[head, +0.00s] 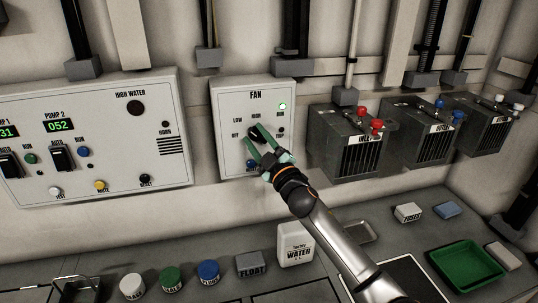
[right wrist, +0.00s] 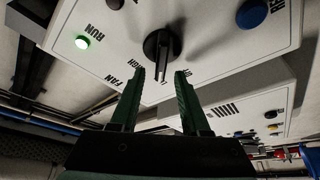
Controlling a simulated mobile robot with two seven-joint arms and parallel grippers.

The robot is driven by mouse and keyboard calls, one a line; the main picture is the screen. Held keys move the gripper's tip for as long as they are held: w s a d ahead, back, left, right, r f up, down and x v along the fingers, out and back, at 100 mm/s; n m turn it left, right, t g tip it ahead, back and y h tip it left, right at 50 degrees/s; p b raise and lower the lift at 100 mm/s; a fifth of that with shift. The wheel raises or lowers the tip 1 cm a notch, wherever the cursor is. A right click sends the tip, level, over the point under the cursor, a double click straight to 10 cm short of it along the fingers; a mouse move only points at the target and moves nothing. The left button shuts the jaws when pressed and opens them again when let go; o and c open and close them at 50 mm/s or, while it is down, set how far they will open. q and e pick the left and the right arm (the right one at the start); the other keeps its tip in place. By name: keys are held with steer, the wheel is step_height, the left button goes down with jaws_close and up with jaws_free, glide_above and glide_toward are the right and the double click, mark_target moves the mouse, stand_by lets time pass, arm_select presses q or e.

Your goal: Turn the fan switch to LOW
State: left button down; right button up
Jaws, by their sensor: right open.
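The fan panel (head: 230,104) is a pale box on the wall, with OFF, LOW and HIGH printed around a black rotary switch (head: 253,133). My right gripper (head: 258,141) is at the switch, its green fingers open. In the right wrist view, the switch (right wrist: 162,44) has a raised bar handle that reaches toward the gap between the fingertips (right wrist: 160,73). A finger lies on each side of the handle's end, with visible gaps. The gripper partly covers the switch in the head view, and the exact setting is hard to read. My left gripper is not in view.
A green lamp (head: 282,106) labelled RUN is lit on the panel. A blue button (right wrist: 252,13) sits near the switch. A pump panel (head: 100,150) is at left, dark terminal boxes (head: 352,143) at right. Below, the bench holds a white water container (head: 295,246) and a green tray (head: 466,268).

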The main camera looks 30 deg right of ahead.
steer(key=b+v, duration=0.1)
steer(key=v, duration=1)
steer(key=shift+s+b, duration=0.2)
steer(key=shift+b, duration=0.15)
steer(key=shift+f, duration=0.1)
steer(key=s+a+f+m+g, duration=0.25)
steer(key=s+f, duration=0.25)
steer(key=f, duration=0.4)
steer(key=s+a+f+m+g, duration=0.1)
steer(key=s+a+f+g, duration=0.25)
steer(key=f, duration=0.65)
steer(key=s+a+f+m+g, duration=0.2)
steer(key=s+f, duration=0.3)
steer(key=f, duration=0.4)
steer(key=s+a+f+g, duration=0.1)
steer(key=s+a+f, duration=0.1)
steer(key=s, duration=0.2)
steer(key=s+a+f+m+g+y, duration=0.1)
steer(key=s+a+f, duration=0.1)
steer(key=s+f, duration=0.1)
steer(key=s+a+f+m+g+p, duration=0.1)
steer(key=s+a+f+g, duration=0.1)
steer(key=s, duration=0.3)
steer(key=shift+f+y, duration=0.3)
steer(key=shift+f, duration=0.25)
steer(key=shift+w, duration=0.1)
